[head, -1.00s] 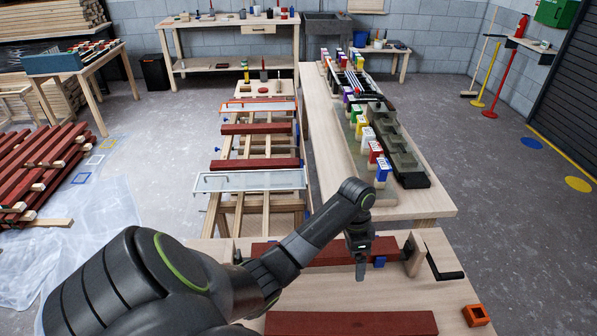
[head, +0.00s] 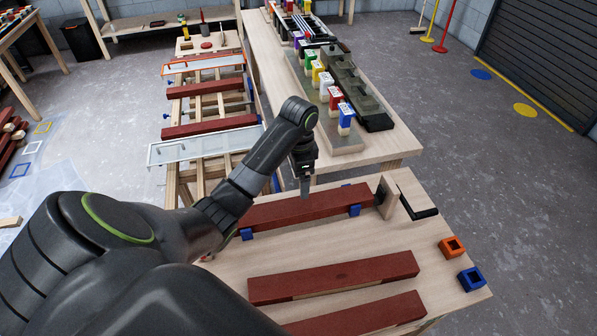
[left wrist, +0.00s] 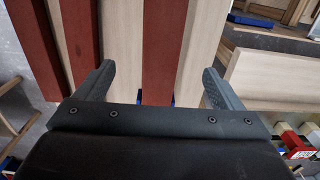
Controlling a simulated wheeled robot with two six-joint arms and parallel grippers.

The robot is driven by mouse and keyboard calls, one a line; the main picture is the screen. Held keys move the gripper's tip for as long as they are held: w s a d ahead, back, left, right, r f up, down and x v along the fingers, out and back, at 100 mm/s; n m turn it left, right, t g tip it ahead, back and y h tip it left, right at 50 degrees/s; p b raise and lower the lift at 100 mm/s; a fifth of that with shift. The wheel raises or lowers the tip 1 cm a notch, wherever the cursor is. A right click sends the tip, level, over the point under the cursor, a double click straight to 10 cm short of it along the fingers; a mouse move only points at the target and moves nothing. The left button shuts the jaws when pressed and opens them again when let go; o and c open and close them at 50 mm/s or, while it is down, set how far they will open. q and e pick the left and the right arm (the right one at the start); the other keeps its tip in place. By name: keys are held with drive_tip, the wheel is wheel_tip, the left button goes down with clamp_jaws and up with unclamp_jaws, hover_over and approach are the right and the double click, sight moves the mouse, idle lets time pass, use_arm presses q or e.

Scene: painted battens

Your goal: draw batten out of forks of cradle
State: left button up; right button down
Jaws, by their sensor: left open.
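A dark red batten (head: 275,213) lies across the blue forks (head: 354,210) of the cradle on the near bench; another fork (head: 247,235) shows near its left end. A wooden upright (head: 390,197) stands by its right end. My left gripper (head: 305,190) points down over the middle of this batten. In the left wrist view my open fingers (left wrist: 158,70) are wide apart, with the batten (left wrist: 163,45) running between them in the picture and blue showing at its edges. I cannot tell whether the fingertips reach down beside it. My right gripper is not in view.
Two more red battens, a nearer one (head: 335,276) and the nearest (head: 365,316), lie on the bench. An orange square block (head: 453,247) and a blue one (head: 471,279) sit at the right edge. A bench with coloured blocks (head: 346,117) stands beyond.

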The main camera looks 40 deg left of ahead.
sight(299, 205)
use_arm(q)
wheel_tip(299, 205, down, 7)
drive_tip(key=b, duration=0.5)
drive_tip(key=shift+w+a+b, duration=0.15)
drive_tip(key=shift+b, duration=0.15)
wheel_tip(299, 205, down, 6)
drive_tip(key=shift+f, duration=0.9)
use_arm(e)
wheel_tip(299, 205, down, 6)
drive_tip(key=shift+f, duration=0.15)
use_arm(q)
drive_tip(key=shift+c, duration=0.4)
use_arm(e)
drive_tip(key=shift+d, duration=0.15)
